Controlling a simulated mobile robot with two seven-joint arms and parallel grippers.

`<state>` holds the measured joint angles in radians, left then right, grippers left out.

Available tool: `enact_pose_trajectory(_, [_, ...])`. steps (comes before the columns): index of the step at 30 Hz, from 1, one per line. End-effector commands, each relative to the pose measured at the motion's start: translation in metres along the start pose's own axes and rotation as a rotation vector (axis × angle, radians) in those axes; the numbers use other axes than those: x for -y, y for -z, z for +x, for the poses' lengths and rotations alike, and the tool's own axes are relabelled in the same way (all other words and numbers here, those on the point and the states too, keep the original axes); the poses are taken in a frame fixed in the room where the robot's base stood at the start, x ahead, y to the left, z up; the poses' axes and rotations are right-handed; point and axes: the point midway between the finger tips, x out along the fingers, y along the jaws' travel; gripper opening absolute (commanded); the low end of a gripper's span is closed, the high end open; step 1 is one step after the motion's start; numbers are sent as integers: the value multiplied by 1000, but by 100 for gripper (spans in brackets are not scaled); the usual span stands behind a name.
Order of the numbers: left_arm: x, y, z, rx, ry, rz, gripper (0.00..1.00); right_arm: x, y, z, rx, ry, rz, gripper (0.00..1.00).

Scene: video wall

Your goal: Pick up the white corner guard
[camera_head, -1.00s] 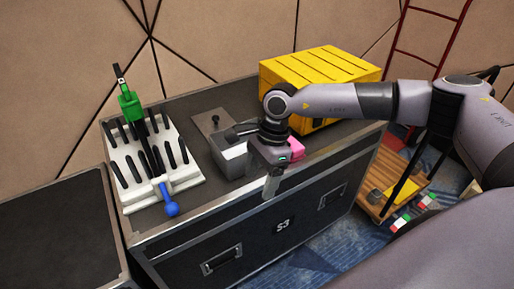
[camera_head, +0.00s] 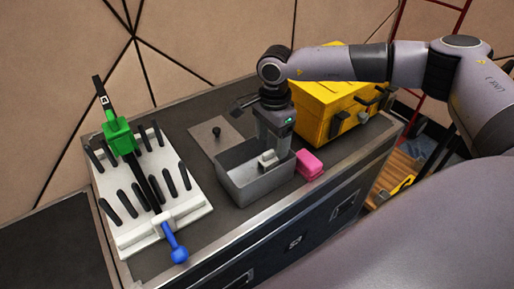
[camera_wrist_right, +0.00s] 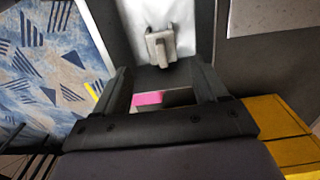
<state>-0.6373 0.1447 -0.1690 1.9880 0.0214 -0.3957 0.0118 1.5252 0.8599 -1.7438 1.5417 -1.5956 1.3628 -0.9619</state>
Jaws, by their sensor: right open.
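The white corner guard (camera_head: 268,159) lies inside a grey open bin (camera_head: 232,187) on top of the case. In the right wrist view the guard (camera_wrist_right: 160,46) shows beyond my fingertips, roughly centred between them, against the bin's pale floor. My right gripper (camera_head: 277,148) points down into the right part of the bin, close to the guard. In the wrist view the right gripper (camera_wrist_right: 160,75) has its fingers spread with nothing between them. Whether a finger touches the guard cannot be told. My left gripper is not in view.
A pink block (camera_head: 309,164) sits just right of the bin, and a yellow case (camera_head: 312,112) stands behind it. A white slotted rack (camera_head: 132,235) with a green clamp (camera_head: 119,137) and a blue-ended tool (camera_head: 175,243) is at the left. A flat grey plate (camera_head: 208,138) lies behind the bin.

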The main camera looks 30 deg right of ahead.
Motion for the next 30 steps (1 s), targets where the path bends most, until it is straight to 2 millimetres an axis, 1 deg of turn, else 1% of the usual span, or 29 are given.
enact_pose_trajectory(5, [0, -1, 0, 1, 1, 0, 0, 0, 0, 2, 0, -1, 0, 72])
enact_pose_trajectory(8, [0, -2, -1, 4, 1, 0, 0, 0, 0, 10, 0, -2, 0, 72])
enact_pose_trajectory(14, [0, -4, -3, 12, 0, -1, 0, -2, -3, 34, -1, -3, -2, 72])
enact_pose_trajectory(18, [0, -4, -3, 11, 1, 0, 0, -4, -5, 56, 0, -3, 0, 72])
enact_pose_trajectory(21, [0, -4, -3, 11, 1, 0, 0, -4, -5, 68, 0, -2, 1, 72])
enact_pose_trajectory(24, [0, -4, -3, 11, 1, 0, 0, -4, -5, 72, 0, 0, 0, 72])
enact_pose_trajectory(30, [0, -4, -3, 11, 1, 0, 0, -4, -5, 72, 1, 0, 0, 72])
